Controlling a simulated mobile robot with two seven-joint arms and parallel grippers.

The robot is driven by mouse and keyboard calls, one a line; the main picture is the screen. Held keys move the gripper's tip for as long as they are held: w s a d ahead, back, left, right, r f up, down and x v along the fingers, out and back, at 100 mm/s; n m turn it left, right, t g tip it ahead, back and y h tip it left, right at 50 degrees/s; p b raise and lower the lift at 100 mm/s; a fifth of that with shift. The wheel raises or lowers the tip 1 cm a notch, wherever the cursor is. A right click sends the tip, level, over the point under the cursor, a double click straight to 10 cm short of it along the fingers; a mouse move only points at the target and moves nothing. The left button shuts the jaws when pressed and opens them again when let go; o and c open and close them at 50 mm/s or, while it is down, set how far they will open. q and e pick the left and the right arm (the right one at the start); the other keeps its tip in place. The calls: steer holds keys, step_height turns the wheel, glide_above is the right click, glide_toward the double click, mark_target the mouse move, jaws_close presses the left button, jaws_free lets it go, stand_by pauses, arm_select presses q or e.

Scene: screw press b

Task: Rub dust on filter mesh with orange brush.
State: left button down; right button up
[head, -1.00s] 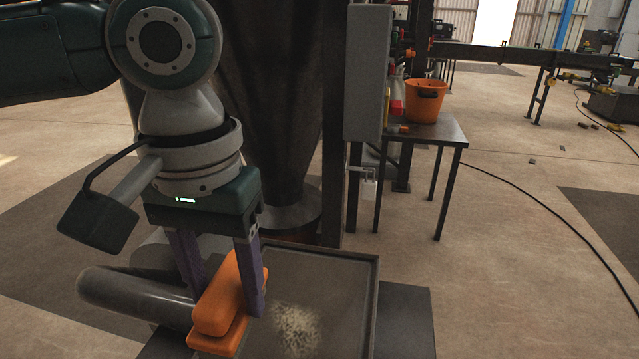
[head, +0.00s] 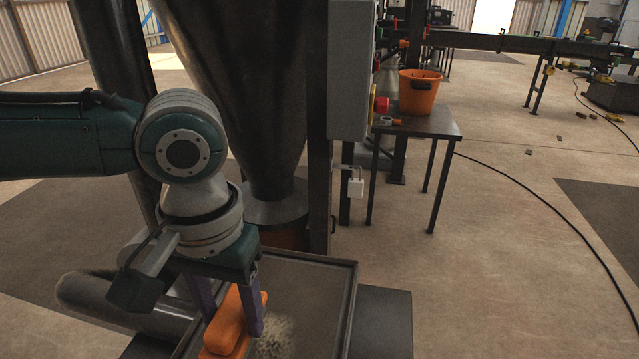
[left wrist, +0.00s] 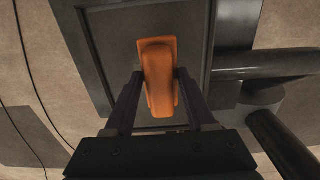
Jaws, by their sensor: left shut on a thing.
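My left gripper (head: 229,301) is shut on the orange brush (head: 228,326), with one finger on each side of its handle. In the left wrist view the brush (left wrist: 159,78) sits between the two fingers over the filter mesh (left wrist: 120,30). In the head view the framed mesh (head: 312,292) lies below and to the right of the gripper. A pale speckled dust patch (head: 272,338) is on the mesh just right of the brush. I cannot tell whether the brush touches the mesh. The bristles are hidden. My right gripper is not in view.
A dark hopper cone (head: 243,100) stands behind the mesh, and a grey pipe (head: 120,308) lies left of it. A grey control box (head: 350,70) is on a post. A table (head: 432,123) holds an orange bucket (head: 419,92). Open floor lies to the right.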

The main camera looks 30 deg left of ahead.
arm_select(q)
step_height(320, 180, down, 5)
steer(key=shift+r+b, duration=0.15)
steer(key=shift+b, duration=0.85)
steer(key=w+b, duration=0.1)
steer(key=w, duration=0.1)
steer(key=w+a+b, duration=0.1)
steer(key=w, duration=0.1)
steer(key=shift+w+b, duration=0.2)
steer(key=shift+b, duration=0.15)
steer(key=shift+w+a+r+b, duration=0.15)
steer(key=shift+w+b, duration=0.2)
steer(key=shift+w, duration=0.3)
steer(key=shift+r+p, duration=0.15)
steer(key=shift+p, duration=0.3)
steer(key=shift+f+b, duration=0.35)
steer(key=shift+f, duration=0.4)
